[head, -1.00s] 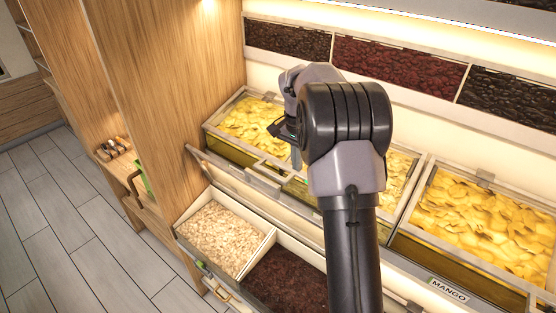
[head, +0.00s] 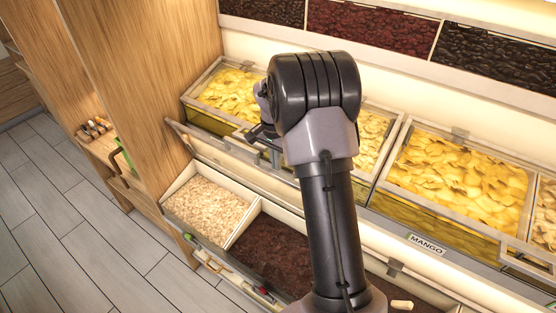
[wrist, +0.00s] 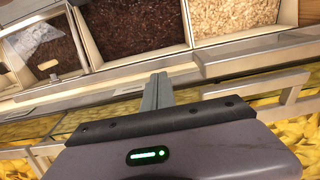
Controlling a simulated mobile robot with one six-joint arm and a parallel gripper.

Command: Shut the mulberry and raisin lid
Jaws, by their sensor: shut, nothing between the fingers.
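The mulberry and raisin lid (head: 228,150) stands raised along the back of its open bin, as a long pale panel with a metal edge. In the wrist view the lid (wrist: 235,58) runs across just beyond my fingers. Below it are pale mulberries (head: 207,203) in the left compartment and dark raisins (head: 272,255) beside them. They also show in the wrist view, mulberries (wrist: 235,14) at right and raisins (wrist: 130,28) in the middle. My gripper (head: 270,150) is shut and empty behind the lid's upper edge. Its fingertips (wrist: 158,90) look close to the lid; contact is unclear.
Bins of yellow dried fruit stand behind the lid, one with a mango label (head: 427,245). A wooden side panel (head: 150,70) rises at the left. Another compartment at the right holds a pale scoop-like piece (head: 402,304). Open tiled floor (head: 60,220) lies at front left.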

